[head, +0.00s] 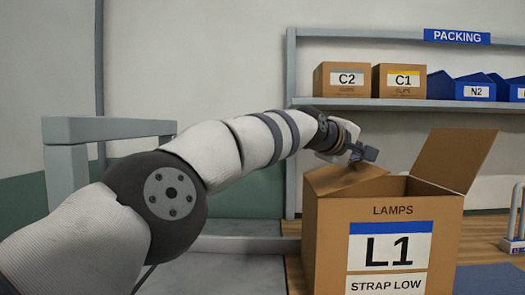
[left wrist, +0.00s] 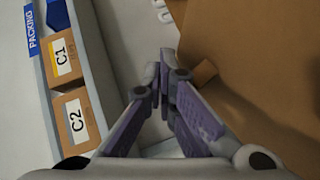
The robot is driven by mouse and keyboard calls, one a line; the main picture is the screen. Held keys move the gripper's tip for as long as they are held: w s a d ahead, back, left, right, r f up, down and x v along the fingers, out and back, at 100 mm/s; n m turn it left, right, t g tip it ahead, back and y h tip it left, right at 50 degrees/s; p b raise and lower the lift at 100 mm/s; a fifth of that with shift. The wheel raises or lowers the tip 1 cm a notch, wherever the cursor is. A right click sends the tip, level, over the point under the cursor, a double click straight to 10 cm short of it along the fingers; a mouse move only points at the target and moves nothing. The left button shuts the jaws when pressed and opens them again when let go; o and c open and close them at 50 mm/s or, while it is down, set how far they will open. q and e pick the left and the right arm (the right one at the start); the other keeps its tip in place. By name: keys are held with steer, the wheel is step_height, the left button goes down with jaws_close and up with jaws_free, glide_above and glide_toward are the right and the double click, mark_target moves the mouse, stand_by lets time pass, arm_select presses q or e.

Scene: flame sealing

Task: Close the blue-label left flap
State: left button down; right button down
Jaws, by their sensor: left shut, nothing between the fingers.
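The cardboard box (head: 334,245) has a blue-topped L1 label (head: 390,250) on its front. Its left flap (head: 335,181) leans up and inward over the left part of the opening, not flat. Its right flap (head: 455,160) stands up, tilted outward to the right. My left gripper (head: 366,153) is shut and empty, right at the left flap's upper edge; I cannot tell whether it touches. In the left wrist view the shut fingers (left wrist: 165,85) are beside a brown cardboard surface (left wrist: 215,50). My right gripper is not in view.
A shelf (head: 400,104) behind holds brown boxes C2 (head: 340,80) and C1 (head: 398,81) and several blue bins (head: 474,88). A grey rail frame (head: 110,130) stands at the left. A grey-blue stand (head: 513,240) is right of the box.

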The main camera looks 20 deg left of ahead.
arm_select(q)
steer(key=shift+w+d+f, duration=0.15)
steer(key=shift+d+f, duration=0.35)
steer(key=shift+f, duration=0.35)
stand_by(1.3)
